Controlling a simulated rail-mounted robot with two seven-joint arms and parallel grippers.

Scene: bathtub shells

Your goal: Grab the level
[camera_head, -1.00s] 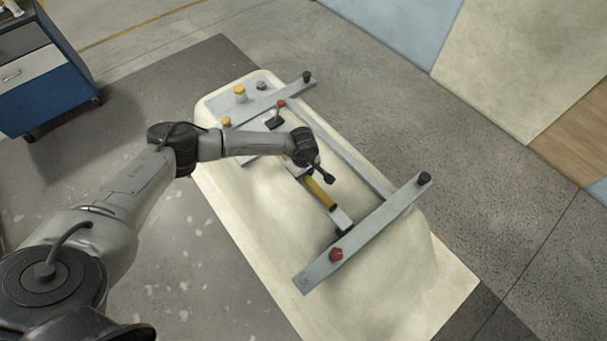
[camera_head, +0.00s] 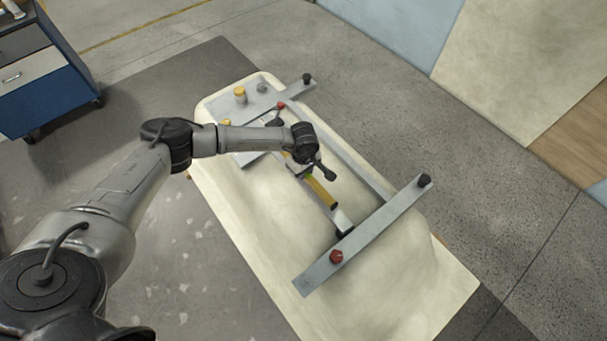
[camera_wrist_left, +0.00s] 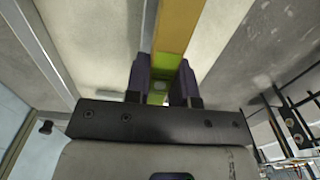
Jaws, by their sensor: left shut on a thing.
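The level is a long yellow bar (camera_head: 321,193) lying lengthwise over the pale tub shell (camera_head: 255,215), between the frame's cross bars. My left gripper (camera_head: 306,172) comes down over its middle part, and the wrist hides some of the bar. In the left wrist view the yellow level (camera_wrist_left: 178,28) runs up between my left gripper's two dark fingers (camera_wrist_left: 162,84), with a green vial section near the fingertips. The fingers are shut on it. I cannot tell whether it is clear of what lies beneath. My right gripper is not in view.
A grey metal frame (camera_head: 370,230) with dark and red knobs spans the shell around the level. A yellow-capped piece (camera_head: 240,95) stands at the shell's far end. A blue drawer cabinet (camera_head: 48,95) stands at the upper left. The floor right of the shell is clear.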

